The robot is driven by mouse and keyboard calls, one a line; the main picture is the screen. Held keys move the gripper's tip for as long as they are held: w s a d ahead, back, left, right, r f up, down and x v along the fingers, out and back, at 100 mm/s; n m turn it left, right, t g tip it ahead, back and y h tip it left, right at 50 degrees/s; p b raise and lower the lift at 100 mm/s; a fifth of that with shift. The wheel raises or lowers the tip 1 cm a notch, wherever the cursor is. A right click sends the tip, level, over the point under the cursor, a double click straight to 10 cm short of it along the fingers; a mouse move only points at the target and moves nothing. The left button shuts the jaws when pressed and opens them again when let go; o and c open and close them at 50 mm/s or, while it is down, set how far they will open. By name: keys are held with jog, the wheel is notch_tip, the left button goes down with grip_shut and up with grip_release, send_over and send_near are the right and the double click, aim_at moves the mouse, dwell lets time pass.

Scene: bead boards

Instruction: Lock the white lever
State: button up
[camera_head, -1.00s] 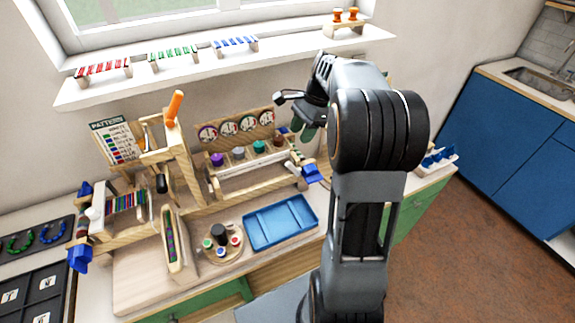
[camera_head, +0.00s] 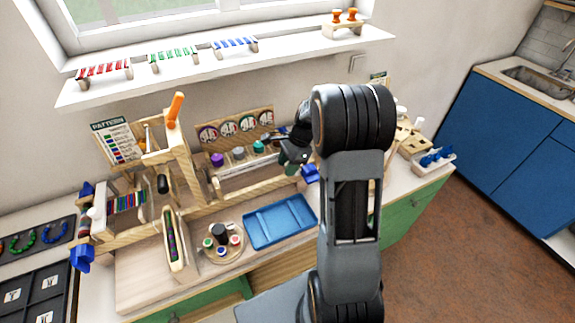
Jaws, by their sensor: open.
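No part is clearly readable as the white lever. White pieces in view are a small white part (camera_head: 92,212) between the blue clamps at the far left of the loom-like wooden frame, and white knobs (camera_head: 401,112) on a wooden stand right of my arm. My gripper (camera_head: 290,157) is open, at the right end of the wooden rack with coloured pots. It is apart from the white part at the left. My arm hides what lies behind it, and the fingertips are small and dark.
A blue tray (camera_head: 281,222) and a round wooden holder (camera_head: 221,243) lie in front of the rack. An orange-handled upright (camera_head: 175,108) stands left of it. A blue clamp (camera_head: 310,174) is close to my gripper. The window sill (camera_head: 290,50) juts out above.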

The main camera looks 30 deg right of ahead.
jog(key=shift+a+f, duration=0.1)
jog(key=shift+f, duration=0.2)
grip_shut()
dwell(0.5)
